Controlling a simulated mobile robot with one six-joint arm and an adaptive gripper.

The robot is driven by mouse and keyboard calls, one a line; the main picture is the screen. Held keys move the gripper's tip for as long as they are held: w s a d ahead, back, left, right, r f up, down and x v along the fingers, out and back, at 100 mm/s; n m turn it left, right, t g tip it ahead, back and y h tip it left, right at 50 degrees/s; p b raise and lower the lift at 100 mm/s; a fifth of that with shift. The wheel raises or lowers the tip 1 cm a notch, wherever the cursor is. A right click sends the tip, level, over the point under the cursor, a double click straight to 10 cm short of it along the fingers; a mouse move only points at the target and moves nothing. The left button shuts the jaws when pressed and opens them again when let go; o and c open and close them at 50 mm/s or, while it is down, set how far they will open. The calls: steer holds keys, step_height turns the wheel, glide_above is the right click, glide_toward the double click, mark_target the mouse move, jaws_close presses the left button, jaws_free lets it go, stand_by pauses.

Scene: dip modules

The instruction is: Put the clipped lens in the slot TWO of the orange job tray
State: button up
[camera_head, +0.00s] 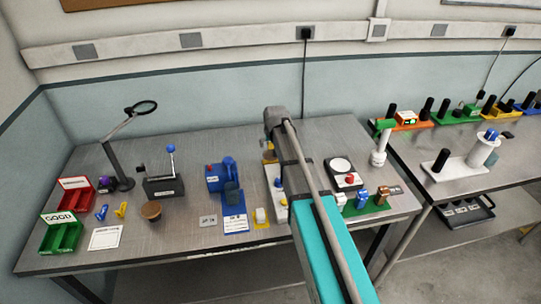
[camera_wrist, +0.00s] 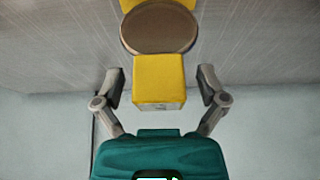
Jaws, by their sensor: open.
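In the wrist view a yellow block (camera_wrist: 158,80) lies between the two fingers of my gripper (camera_wrist: 160,86), with a gap on each side. A round grey-brown disc (camera_wrist: 158,27) adjoins its far end, with more yellow behind. This looks like the clipped lens. My gripper is open. In the head view my arm hides the gripper; a small yellow-brown piece (camera_head: 268,155) shows just left of the arm and may be the same lens. An orange-red tray (camera_head: 447,118) with dark posts stands in the back row on the right bench; its slot labels are too small to read.
Red (camera_head: 76,193) and green (camera_head: 62,234) bins, a magnifier lamp (camera_head: 120,155), a black lever device (camera_head: 163,187) and a blue device (camera_head: 222,177) stand left of my arm. A white device (camera_head: 343,173) and white stand (camera_head: 379,156) are to its right. A gap separates the benches.

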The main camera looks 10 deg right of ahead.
jaws_close()
stand_by(0.3)
steer(key=shift+r, duration=0.15)
step_height(320, 180, up, 2)
steer(key=p, duration=0.3)
steer(key=shift+r, duration=0.25)
steer(key=s+d+r+p, duration=0.9)
steer(key=s+r+p, duration=0.1)
steer(key=shift+s+d, duration=0.15)
steer(key=shift+s, duration=0.1)
steer(key=shift+r, duration=0.1)
stand_by(0.5)
